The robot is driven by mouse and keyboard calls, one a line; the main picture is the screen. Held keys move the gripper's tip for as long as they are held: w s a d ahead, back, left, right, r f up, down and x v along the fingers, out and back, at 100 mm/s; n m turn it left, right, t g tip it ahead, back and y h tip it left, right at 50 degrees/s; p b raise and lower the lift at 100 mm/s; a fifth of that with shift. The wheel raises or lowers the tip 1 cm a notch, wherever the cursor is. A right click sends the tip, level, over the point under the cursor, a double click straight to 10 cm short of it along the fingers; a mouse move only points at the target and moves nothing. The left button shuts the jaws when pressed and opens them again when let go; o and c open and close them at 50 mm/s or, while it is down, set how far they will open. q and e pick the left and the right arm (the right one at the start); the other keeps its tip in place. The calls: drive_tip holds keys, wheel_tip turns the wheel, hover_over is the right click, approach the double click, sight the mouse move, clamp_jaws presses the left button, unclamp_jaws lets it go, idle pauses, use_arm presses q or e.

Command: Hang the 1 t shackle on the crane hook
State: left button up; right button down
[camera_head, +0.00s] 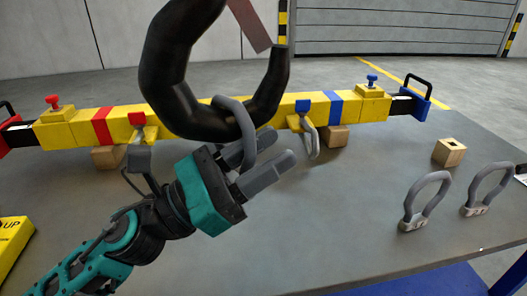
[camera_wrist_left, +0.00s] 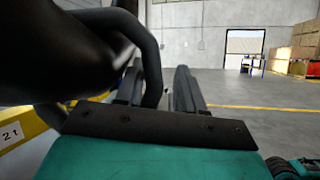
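The large black crane hook (camera_head: 168,75) hangs at the top centre of the head view, its tip pointing up on the right; it fills the upper left of the wrist view (camera_wrist_left: 50,50). A grey shackle (camera_head: 240,118) has its bow over the hook's lower curve, reaching into the hook's opening. Its lower end is hidden by my left gripper (camera_head: 258,162), just below the hook. In the left wrist view, the fingers are apart, and one shackle leg (camera_wrist_left: 152,75) lies between them, close to the left finger. Its load label cannot be read. My right gripper is out of view.
A yellow beam (camera_head: 70,130) with red and blue fittings spans the table behind the hook, on wooden blocks. A grey link (camera_head: 310,140) hangs from it. Two grey shackles (camera_head: 424,203) (camera_head: 487,190) stand at the right. The front middle of the table (camera_head: 330,230) is clear.

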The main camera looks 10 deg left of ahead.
use_arm(q)
drive_tip(key=shift+w+a+r, duration=0.2)
drive_tip(key=b+v, duration=0.6)
drive_tip(key=v, duration=0.7)
drive_tip(key=shift+s+d+f, duration=0.2)
drive_tip(key=shift+d, duration=0.05)
idle(1.1)
